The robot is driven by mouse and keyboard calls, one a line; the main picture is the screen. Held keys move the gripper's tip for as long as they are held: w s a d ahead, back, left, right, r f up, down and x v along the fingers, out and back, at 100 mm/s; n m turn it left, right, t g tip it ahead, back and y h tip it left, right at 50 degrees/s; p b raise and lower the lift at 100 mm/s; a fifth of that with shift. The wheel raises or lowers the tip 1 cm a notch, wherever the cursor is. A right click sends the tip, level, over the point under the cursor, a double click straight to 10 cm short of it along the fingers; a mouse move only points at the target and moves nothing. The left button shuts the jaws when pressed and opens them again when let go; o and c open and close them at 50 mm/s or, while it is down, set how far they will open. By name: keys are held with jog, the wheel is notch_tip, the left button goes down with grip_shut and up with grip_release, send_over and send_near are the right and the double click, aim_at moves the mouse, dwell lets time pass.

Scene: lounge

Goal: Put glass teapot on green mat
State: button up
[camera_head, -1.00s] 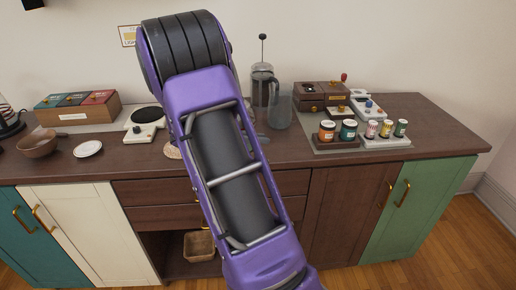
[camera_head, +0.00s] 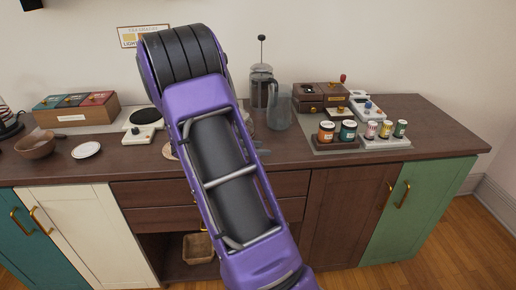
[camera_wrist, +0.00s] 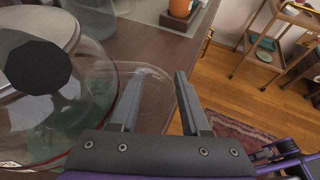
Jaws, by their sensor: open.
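The glass teapot (camera_wrist: 95,108) fills the left of the wrist view, with a round black knob (camera_wrist: 38,67) on its lid. My gripper (camera_wrist: 159,76) is open beside it. A clear loop, seemingly the teapot's handle (camera_wrist: 155,92), shows between the fingers; I cannot tell whether they touch it. In the head view my arm hides the teapot and gripper almost wholly. Greenish tones show through the glass, but I cannot make out the green mat for certain in either view.
On the counter (camera_head: 440,120), a French press (camera_head: 261,88) and glass pitcher (camera_head: 279,108) stand behind and right of my arm. Several jars stand farther right, the orange-labelled jar (camera_head: 326,131) among them. A bowl (camera_head: 36,146) and white dish (camera_head: 86,150) lie left.

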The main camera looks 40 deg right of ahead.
jog(key=shift+r, duration=0.15)
jog(key=p+v, duration=0.1)
jog(key=v, duration=1.1)
jog(key=shift+p, duration=0.3)
jog(key=shift+w, duration=0.1)
